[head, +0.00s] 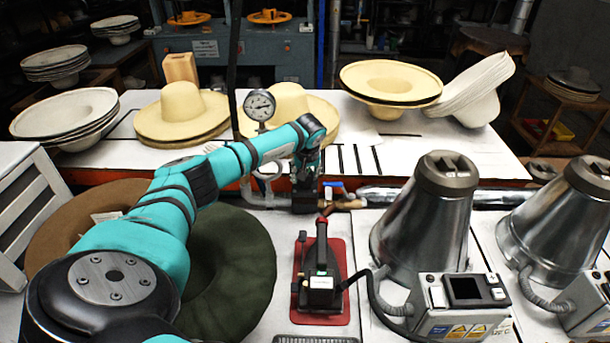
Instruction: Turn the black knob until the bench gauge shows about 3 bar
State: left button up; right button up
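The bench gauge (259,106) is a round white dial on a thin stem at the back of the bench. Its dark needle shows, but the figures are too small to read. My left arm reaches across from the lower left, and its dark gripper (305,192) is at the pipework right of and below the gauge. I cannot make out the black knob; the gripper and wrist may hide it. Whether the fingers are open or shut does not show. My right gripper is not in view.
Blue (334,185) and red (326,212) valve handles sit close to the gripper. An iron on a red pad (341,258) stands in front. Metal steam cones (425,215) stand to the right. Felt hats (232,270) lie under my arm; straw hats (391,80) line the back.

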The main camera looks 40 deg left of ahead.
pick_arm(q)
jog(key=n+g+b, duration=0.1)
jog(key=n, duration=0.1)
jog(key=n+y+b, duration=0.1)
jog(key=n, duration=0.2)
jog(key=shift+w+g+b, duration=0.1)
jog(key=shift+g+b, duration=0.2)
jog(key=shift+g, duration=0.1)
jog(key=n+g+b, duration=0.1)
jog(key=n+b, duration=0.1)
jog(key=n, duration=0.2)
jog(key=shift+f+g, duration=0.1)
jog(key=shift+g, duration=0.2)
jog(key=n+g+b, duration=0.1)
jog(key=n+b, duration=0.2)
jog(key=shift+n+g+h+b, duration=0.3)
jog(key=shift+n+g+b, duration=0.1)
jog(key=shift+n+b, duration=0.9)
jog(key=shift+r, duration=0.2)
jog(key=o, duration=1.1)
jog(key=shift+o, duration=0.2)
jog(key=v, duration=0.7)
jog(key=shift+r, duration=0.2)
